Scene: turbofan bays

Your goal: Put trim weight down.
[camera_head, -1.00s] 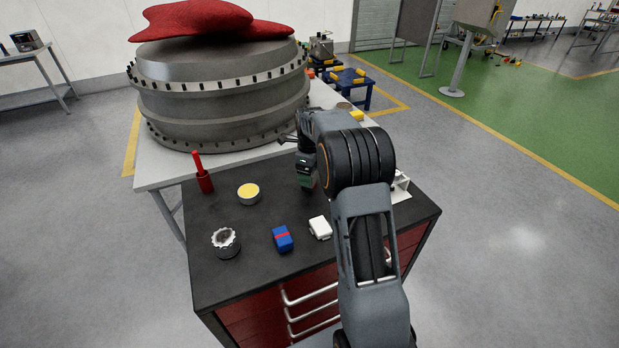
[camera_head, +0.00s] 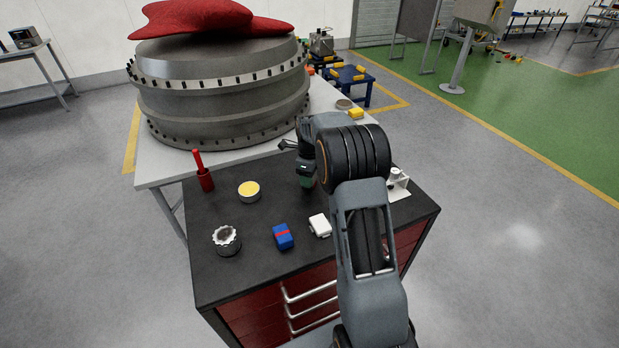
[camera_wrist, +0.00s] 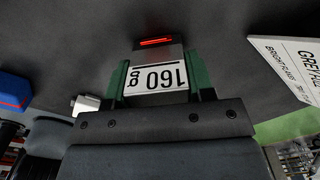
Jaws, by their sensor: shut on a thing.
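The trim weight (camera_wrist: 156,77) is a small block with a white label reading 160 g and a red strip at its far end. In the wrist view it sits between the green fingers of my gripper (camera_wrist: 158,85), which is shut on it. In the head view my gripper (camera_head: 306,181) points down over the back of the dark top of the red tool cabinet (camera_head: 270,272). The weight is mostly hidden there by the gripper and arm. I cannot tell whether the weight touches the top.
On the cabinet top are a red holder (camera_head: 205,178), a yellow-topped tin (camera_head: 249,191), a toothed metal part (camera_head: 227,240), a blue box (camera_head: 283,236) and a white box (camera_head: 320,225). A white fixture (camera_head: 398,180) stands at right. A printed card (camera_wrist: 290,62) lies right in the wrist view.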

